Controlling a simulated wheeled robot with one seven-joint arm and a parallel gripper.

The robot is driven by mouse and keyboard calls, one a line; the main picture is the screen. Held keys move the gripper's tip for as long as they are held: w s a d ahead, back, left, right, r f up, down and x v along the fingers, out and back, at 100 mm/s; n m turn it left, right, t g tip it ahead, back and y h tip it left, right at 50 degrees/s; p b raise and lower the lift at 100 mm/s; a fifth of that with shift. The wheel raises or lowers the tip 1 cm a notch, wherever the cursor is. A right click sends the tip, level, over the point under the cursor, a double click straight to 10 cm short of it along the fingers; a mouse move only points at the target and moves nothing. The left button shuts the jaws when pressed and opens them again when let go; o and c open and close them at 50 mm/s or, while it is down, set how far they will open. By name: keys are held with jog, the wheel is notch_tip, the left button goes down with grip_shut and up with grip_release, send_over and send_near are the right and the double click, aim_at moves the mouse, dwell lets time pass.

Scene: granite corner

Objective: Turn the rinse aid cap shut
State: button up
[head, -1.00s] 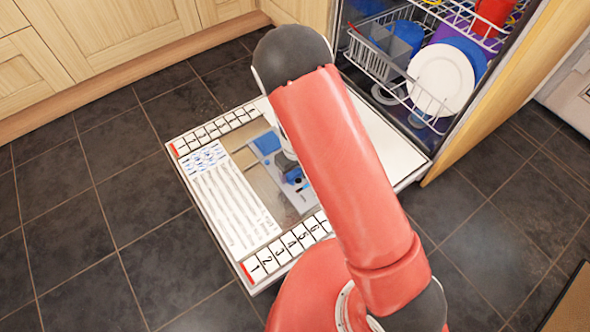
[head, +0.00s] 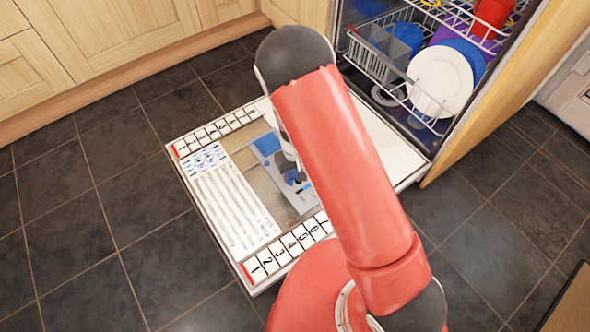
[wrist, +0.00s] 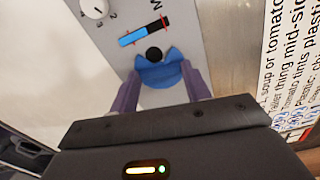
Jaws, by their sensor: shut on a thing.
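The rinse aid cap (wrist: 160,76) is blue with a black round part at its far edge, seen in the wrist view. It sits on the pale grey dispenser panel (wrist: 112,42). My gripper (wrist: 161,68) has its two purple-grey fingers on either side of the cap and is shut on it.
The dishwasher door (head: 243,225) lies open and low, with printed labels. Behind it, the lower rack (head: 425,100) holds a white plate (head: 440,82) and other dishes. Wooden cupboards (head: 110,35) stand at the back left. The dark tiled floor on the left is clear.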

jog(key=m+p, duration=0.1)
jog(key=m, duration=0.3)
jog(key=shift+r+m, duration=0.1)
jog(key=shift+m, duration=0.2)
jog(key=m+p, duration=0.1)
jog(key=m, duration=0.2)
jog(key=shift+m, duration=0.3)
jog(key=m+p, duration=0.1)
jog(key=m, duration=0.3)
jog(key=shift+p, duration=0.3)
jog(key=shift+m+p, duration=0.5)
jog(key=shift+m, duration=1.3)
jog(key=o, duration=1)
